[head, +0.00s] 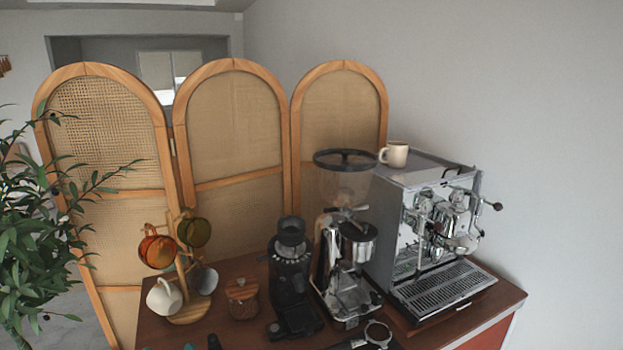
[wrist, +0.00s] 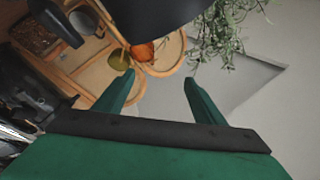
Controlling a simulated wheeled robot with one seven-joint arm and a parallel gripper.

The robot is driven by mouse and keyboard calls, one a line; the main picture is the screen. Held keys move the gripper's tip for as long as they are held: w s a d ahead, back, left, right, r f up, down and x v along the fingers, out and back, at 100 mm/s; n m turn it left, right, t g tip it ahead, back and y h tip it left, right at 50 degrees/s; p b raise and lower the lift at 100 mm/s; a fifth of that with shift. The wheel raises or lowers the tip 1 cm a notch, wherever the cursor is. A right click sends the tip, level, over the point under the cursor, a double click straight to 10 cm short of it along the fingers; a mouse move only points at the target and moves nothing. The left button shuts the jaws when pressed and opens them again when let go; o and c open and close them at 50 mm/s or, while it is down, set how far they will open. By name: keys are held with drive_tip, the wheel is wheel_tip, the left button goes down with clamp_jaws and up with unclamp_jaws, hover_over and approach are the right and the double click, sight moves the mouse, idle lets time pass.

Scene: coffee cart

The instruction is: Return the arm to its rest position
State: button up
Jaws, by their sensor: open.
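My gripper (wrist: 157,80) shows in the wrist view with two green fingers spread apart. In the head view my arm is not clearly visible.
A cart top (head: 238,268) holds a mug tree (head: 190,313), a lidded jar (head: 242,300), a black grinder (head: 290,275), a taller grinder (head: 345,255) and an espresso machine (head: 385,225) with a cream cup (head: 394,155) on top. A plant (head: 35,240) stands left.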

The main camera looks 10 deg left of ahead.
drive_tip(key=s+d+f+m+t+h, duration=0.1)
drive_tip(key=s+d+f+m+h, duration=0.25)
drive_tip(key=d+f+h, duration=0.4)
drive_tip(key=s+d+f+m+t+h, duration=0.2)
drive_tip(key=s+d+f+m+h, duration=0.15)
drive_tip(key=d+f, duration=0.7)
drive_tip(key=s+d+f+n+g+h, duration=0.1)
drive_tip(key=s+d+f+n+h, duration=0.1)
drive_tip(key=s+d, duration=0.4)
drive_tip(key=s+d+f+n+g+h, duration=0.1)
drive_tip(key=s+d, duration=0.5)
drive_tip(key=s, duration=0.8)
wheel_tip(320, 180, down, 3)
drive_tip(key=shift+r+n+h, duration=0.1)
drive_tip(key=shift+n+h, duration=0.5)
drive_tip(key=shift+n, duration=0.6)
